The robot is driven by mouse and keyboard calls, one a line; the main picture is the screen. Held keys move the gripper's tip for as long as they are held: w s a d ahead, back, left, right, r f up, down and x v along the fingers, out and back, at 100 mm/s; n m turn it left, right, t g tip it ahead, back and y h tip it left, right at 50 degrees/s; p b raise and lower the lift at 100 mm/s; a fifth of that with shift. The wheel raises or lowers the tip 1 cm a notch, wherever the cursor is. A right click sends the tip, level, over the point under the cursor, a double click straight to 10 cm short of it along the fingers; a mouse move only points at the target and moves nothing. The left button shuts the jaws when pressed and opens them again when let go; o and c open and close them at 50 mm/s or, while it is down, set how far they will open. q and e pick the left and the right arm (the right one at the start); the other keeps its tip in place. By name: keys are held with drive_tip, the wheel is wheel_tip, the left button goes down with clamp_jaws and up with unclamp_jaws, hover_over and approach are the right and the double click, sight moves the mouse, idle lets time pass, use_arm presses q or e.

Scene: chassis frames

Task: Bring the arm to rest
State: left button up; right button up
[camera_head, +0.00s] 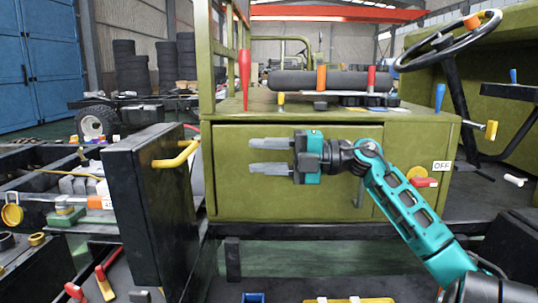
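My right arm (412,215), teal and black, comes in from the lower right. Its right gripper (254,156) points left, with two grey fingers apart and nothing between them. It is in front of the olive-green cabinet door (285,195). I cannot tell how far the fingers are from the door. My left gripper is not in view.
A black panel (150,215) with a yellow handle (177,155) stands left of the gripper. A steering wheel (448,40) and a yellow knob (417,173) near an "OFF" label are at right. Coloured tools (321,78) stand on the cabinet top. Trays with parts lie at left.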

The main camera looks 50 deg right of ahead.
drive_tip(key=shift+s+d, duration=0.3)
drive_tip(key=shift+f, duration=0.1)
idle(0.3)
